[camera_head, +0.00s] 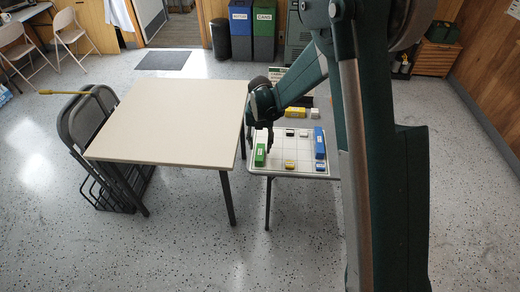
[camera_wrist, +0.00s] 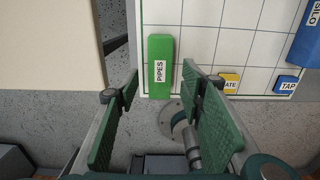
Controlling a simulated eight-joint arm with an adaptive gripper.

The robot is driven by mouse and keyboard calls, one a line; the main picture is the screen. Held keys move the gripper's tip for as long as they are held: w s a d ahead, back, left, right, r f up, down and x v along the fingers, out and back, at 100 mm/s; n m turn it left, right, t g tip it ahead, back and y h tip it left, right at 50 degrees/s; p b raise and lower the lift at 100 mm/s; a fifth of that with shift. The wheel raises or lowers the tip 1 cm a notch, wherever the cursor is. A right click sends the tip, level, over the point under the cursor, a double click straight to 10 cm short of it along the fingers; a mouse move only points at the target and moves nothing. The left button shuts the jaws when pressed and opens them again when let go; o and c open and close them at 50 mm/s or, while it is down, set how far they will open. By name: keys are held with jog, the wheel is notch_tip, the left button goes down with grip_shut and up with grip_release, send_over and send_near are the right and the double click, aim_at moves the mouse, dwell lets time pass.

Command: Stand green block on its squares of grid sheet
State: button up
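The green block (camera_head: 260,156), labelled PIPES, is at the left side of the white grid sheet (camera_head: 275,161) on the small table. In the wrist view the green block (camera_wrist: 160,50) lies lengthwise along the left edge of the grid sheet (camera_wrist: 230,50), its near end by the sheet's near edge. My gripper (camera_wrist: 161,72) is open. Its fingers are apart, one on each side of the block's near part as seen, with visible gaps. In the head view my gripper (camera_head: 264,138) is above the block. I cannot tell its exact height.
A blue block (camera_head: 319,143), labelled SILO, stands at the sheet's right. A yellow block (camera_wrist: 229,82) and a small blue TAP block (camera_wrist: 287,85) are near the sheet's front edge. A yellow block (camera_head: 295,113) lies behind. A large cream table (camera_head: 170,120) adjoins on the left.

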aim_at(261, 153)
notch_tip(261, 153, up, 6)
jog(key=shift+r+p, duration=0.2)
jog(key=shift+p, duration=0.1)
dwell(0.7)
jog(key=s+d+r+m+t, duration=0.2)
jog(key=s+d+r+m, duration=0.5)
jog(key=d+r+m, duration=0.3)
jog(key=s+d+r+m+t, duration=0.2)
jog(key=s+d+r+m, duration=0.6)
jog(key=r, duration=0.4)
jog(key=s+d+r+m+t, duration=0.1)
jog(key=s+d+m, duration=0.4)
jog(key=s+m, duration=0.4)
jog(key=s+d+r+m+t, duration=0.1)
jog(key=s+d+m+t, duration=0.1)
jog(key=s+d+m, duration=0.4)
jog(key=s+m, duration=0.3)
jog(key=s, duration=0.2)
jog(key=shift+r, duration=0.15)
